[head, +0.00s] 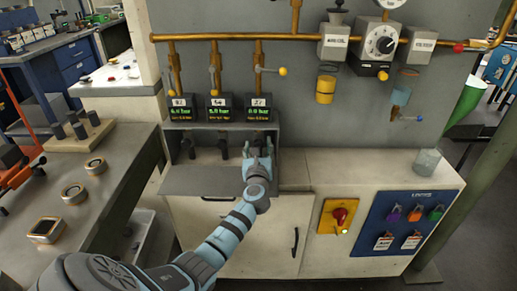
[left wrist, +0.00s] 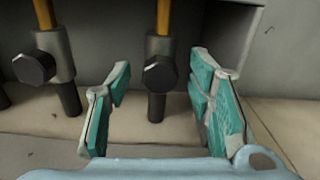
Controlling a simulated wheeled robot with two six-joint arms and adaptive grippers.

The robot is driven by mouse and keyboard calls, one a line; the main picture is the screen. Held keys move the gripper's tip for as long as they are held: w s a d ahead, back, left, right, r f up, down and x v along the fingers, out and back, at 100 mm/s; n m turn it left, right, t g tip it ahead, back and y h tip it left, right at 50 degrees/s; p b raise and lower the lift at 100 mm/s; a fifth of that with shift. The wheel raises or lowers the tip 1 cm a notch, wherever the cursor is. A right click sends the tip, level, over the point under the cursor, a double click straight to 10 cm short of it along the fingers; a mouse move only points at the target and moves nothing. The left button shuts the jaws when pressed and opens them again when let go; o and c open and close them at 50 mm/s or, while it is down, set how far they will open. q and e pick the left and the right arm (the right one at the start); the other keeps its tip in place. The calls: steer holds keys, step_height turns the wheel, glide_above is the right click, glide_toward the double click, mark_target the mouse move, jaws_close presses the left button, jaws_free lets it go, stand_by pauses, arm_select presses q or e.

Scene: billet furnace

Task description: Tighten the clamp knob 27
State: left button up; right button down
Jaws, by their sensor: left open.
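Clamp knob 27 is the dark faceted knob (left wrist: 160,75) on a grey clamp body under a yellow pipe. It sits in an open recess, below the display (head: 258,108) that seems to read 27. My left gripper (head: 259,150) reaches into the recess and partly hides this knob in the head view. In the left wrist view the gripper (left wrist: 160,68) is open, with one teal-padded finger on each side of the knob. The knob appears between and beyond the fingertips, with visible gaps on both sides. My right gripper is not in view.
A neighbouring clamp knob (left wrist: 34,67) is left of the left finger. The recess side wall (left wrist: 230,30) is close to the right finger. A workbench (head: 115,160) with ring parts stands at left. The cabinet top (head: 350,165) at right is mostly clear.

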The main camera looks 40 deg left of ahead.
arm_select(q)
jaws_close()
